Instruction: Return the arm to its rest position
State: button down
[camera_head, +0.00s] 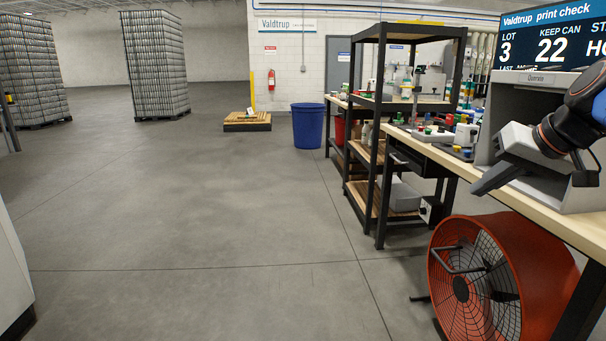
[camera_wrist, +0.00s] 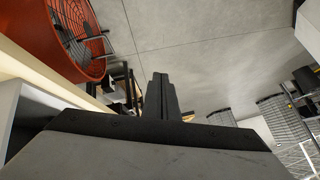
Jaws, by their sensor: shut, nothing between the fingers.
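My gripper (camera_head: 484,186) is at the right of the head view, in front of the workbench (camera_head: 556,220) and its grey cabinet. The fingers point down and to the left, past the bench's front edge. In the wrist view the two dark fingers (camera_wrist: 161,97) are together, with nothing between them. My arm comes in from the right edge of the head view, and most of it is out of the picture.
A large orange drum fan (camera_head: 548,262) stands on the floor under the bench. A black shelf rack (camera_head: 384,165) with bottles and parts stands beyond. A blue bin (camera_head: 307,126), a low pallet (camera_head: 247,124) and tall can stacks (camera_head: 154,63) are farther off.

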jog(key=s+a+f+n+g+h, duration=0.1)
jog(key=s+a+f, duration=0.3)
jog(key=s+f, duration=0.4)
jog(key=s+a+f+n+g+h, duration=0.1)
jog(key=s+a+f, duration=0.3)
jog(key=s+f, duration=0.5)
notch_tip(320, 180, down, 8)
jog(key=shift+f+g, duration=0.1)
jog(key=shift+g, duration=0.3)
